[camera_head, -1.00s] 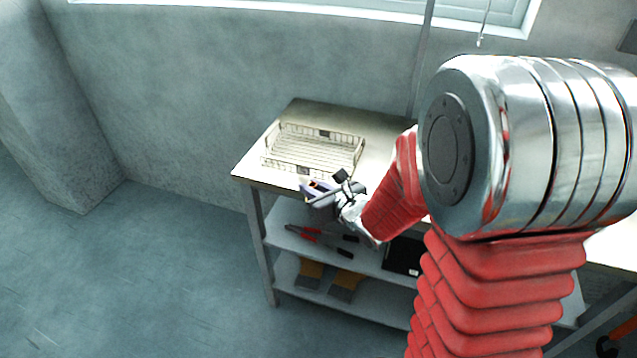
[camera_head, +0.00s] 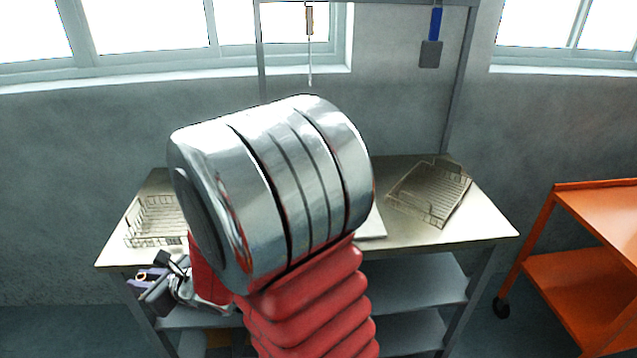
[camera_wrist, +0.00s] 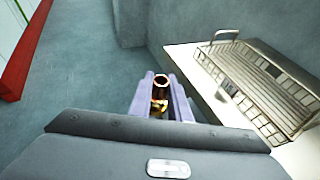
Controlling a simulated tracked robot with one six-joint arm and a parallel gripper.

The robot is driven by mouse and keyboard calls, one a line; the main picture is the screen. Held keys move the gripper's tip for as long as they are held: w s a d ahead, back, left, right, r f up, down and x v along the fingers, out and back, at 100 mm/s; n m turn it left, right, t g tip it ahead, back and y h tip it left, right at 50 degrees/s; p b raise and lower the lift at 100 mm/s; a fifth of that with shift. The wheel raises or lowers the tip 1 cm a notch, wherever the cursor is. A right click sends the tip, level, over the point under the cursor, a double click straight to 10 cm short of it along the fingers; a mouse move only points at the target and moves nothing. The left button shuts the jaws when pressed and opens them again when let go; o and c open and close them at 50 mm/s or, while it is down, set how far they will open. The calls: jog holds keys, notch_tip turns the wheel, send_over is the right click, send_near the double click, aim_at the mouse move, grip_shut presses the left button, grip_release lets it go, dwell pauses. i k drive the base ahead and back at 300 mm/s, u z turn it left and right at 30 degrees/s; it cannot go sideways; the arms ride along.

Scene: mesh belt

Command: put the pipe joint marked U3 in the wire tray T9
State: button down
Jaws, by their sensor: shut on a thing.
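My gripper (camera_head: 150,282) is in front of the workbench's left front edge in the head view. In the wrist view its two pale purple fingers (camera_wrist: 160,101) are shut on a copper-coloured pipe joint (camera_wrist: 160,83), whose round open end faces up. No mark on it can be read. A wire tray (camera_head: 133,236) stands at the bench's left end, partly hidden by my arm. A wire tray with a dark tag also shows in the wrist view (camera_wrist: 237,79), right of the gripper. Another wire tray (camera_head: 432,190) sits on the bench's right side. I cannot read either tray's label.
The steel workbench (camera_head: 478,222) has shelves below. My arm hides its middle, where part of a pale flat thing (camera_head: 372,228) shows. An orange cart (camera_head: 590,205) stands at the right. Tools hang above, including a blue-handled one (camera_head: 434,35).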

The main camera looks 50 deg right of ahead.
aim_at(438, 197)
jog(key=u, duration=0.35)
jog(key=k, duration=1.8)
jog(key=z, duration=0.75)
jog(key=i, duration=0.7)
jog(key=z, duration=0.1)
